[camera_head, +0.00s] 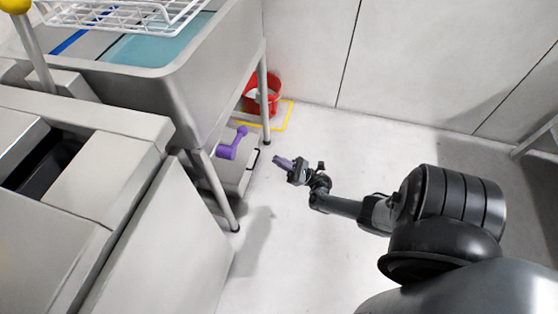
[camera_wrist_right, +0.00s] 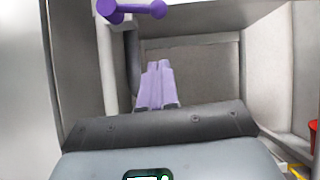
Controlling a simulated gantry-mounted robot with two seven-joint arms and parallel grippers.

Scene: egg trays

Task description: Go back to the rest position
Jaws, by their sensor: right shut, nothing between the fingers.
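My right gripper (camera_head: 284,162) is in the middle of the head view, its arm coming in from the lower right. Its purple fingers are shut with nothing between them, and they point left toward the space under the sink table. The closed fingers also show in the right wrist view (camera_wrist_right: 157,86). The gripper looks apart from everything around it. My left gripper is in neither view.
A purple handle-like object (camera_head: 232,144) is to the left, by the sink table's legs. The metal sink table (camera_head: 185,90) carries a white wire rack (camera_head: 130,14). A red bucket (camera_head: 264,94) stands behind, near the wall. The floor right of the table is mostly clear.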

